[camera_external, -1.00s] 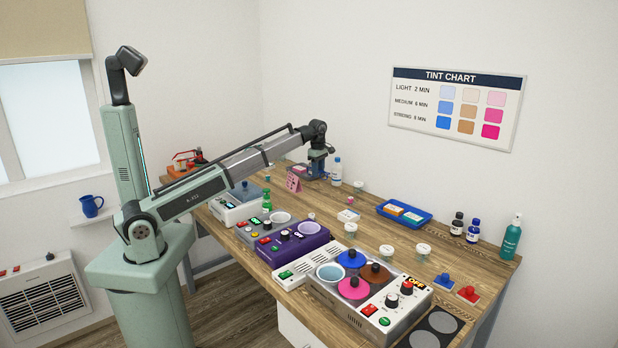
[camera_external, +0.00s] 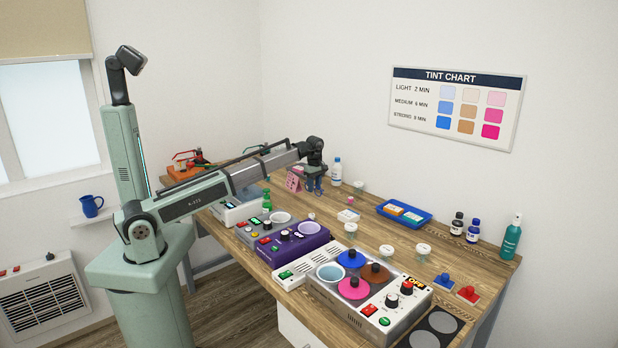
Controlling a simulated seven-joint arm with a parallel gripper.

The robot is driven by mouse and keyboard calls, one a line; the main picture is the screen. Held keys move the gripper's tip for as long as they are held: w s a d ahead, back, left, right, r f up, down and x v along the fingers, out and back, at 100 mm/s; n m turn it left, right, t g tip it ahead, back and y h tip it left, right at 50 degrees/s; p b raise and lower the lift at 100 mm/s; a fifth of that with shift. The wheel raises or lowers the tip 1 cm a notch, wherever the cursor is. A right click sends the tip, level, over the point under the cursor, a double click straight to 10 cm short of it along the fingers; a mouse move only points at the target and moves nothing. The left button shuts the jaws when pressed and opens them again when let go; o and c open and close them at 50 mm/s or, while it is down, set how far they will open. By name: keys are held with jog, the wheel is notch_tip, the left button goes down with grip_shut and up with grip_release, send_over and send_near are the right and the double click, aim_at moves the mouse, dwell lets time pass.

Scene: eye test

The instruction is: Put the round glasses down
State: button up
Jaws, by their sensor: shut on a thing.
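My gripper (camera_external: 315,189) points down at the far part of the wooden bench, just right of a pink card and left of a white bottle. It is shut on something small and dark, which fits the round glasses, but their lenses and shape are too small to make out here. The gripper is low, close to the bench top. I cannot tell whether what it holds touches the bench.
The pink card (camera_external: 293,180) and the white bottle (camera_external: 336,171) stand close to the gripper. A blue tray (camera_external: 381,208) lies to the right. Purple (camera_external: 300,244) and silver (camera_external: 340,300) control units line the front edge. The wooden bench (camera_external: 455,262) has bare patches between things.

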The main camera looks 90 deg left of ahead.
jog(key=shift+f, duration=1.55)
jog(key=shift+f, duration=0.15)
jog(key=o, duration=1)
notch_tip(320, 180, up, 12)
jog(key=shift+r, duration=0.15)
